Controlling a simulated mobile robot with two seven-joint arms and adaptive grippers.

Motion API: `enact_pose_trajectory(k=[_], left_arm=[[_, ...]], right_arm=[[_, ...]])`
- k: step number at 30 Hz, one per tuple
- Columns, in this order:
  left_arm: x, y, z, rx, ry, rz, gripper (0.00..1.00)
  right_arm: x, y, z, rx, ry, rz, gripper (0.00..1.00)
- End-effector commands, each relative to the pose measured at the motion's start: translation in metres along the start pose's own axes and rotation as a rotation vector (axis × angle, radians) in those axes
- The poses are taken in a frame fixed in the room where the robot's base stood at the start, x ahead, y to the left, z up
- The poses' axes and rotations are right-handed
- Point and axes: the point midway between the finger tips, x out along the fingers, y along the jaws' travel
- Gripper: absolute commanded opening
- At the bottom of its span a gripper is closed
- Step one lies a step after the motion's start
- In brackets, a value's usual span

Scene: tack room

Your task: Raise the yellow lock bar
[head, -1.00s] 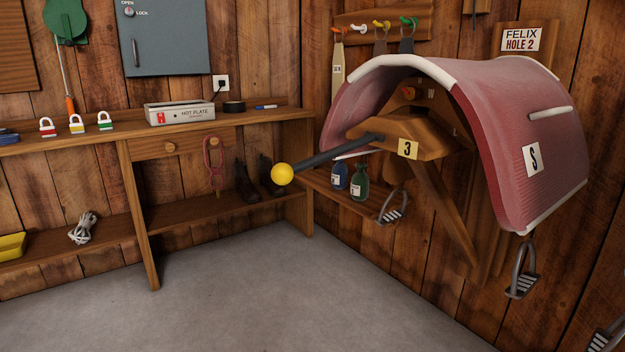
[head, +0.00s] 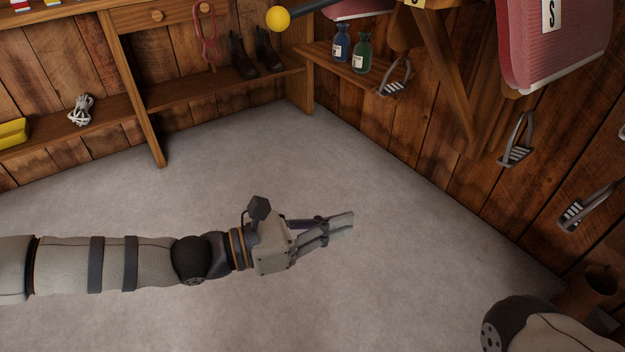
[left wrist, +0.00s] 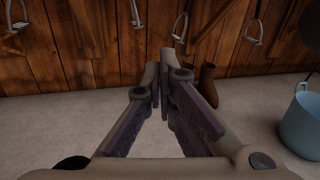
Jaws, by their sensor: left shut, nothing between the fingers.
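The lock bar is a dark rod (head: 309,10) with a yellow ball (head: 278,18) on its near end. It shows at the top edge of the head view, and its far end is cut off there. My left gripper (head: 350,219) reaches in from the left, low over the grey floor, below and right of the yellow ball in the picture. It is shut and empty, well apart from the bar. Its fingers also show in the left wrist view (left wrist: 161,76), pointing at the wooden wall; the bar is not visible there. My right gripper is out of view.
A red saddle pad (head: 556,45) and stirrups (head: 517,140) hang on the right wall. A small shelf holds a blue bottle (head: 341,43) and a green bottle (head: 362,54). Boots (left wrist: 208,82) and a light blue bucket (left wrist: 302,122) stand on the floor. The middle floor is clear.

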Motion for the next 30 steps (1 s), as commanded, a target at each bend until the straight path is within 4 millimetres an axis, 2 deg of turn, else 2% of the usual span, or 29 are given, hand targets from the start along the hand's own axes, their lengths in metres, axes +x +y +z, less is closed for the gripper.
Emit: enact_pose_trajectory(k=[1,3,6,9,12,22,26,30], left_arm=[[-0.006,0.026,0.034,-0.016,-0.089,0.058,0.0],[-0.018,0.059,0.079,-0.038,-0.216,0.127,0.0],[-0.039,0.093,0.126,-0.057,-0.356,0.198,0.0],[-0.055,0.112,0.154,-0.063,-0.442,0.239,0.0],[-0.062,0.119,0.165,-0.066,-0.478,0.254,0.0],[-0.06,0.12,0.166,-0.066,-0.48,0.254,0.0],[-0.046,0.124,0.172,-0.066,-0.48,0.252,0.0],[-0.02,0.132,0.184,-0.066,-0.48,0.252,0.0]], right_arm=[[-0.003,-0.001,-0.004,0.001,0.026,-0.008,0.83],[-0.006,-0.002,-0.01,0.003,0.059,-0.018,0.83],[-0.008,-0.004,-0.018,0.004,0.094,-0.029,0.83],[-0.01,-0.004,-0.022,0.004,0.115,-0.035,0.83],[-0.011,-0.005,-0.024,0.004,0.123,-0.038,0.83],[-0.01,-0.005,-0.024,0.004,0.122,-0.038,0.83],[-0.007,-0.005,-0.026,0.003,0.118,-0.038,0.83],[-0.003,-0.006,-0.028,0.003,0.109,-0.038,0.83]])
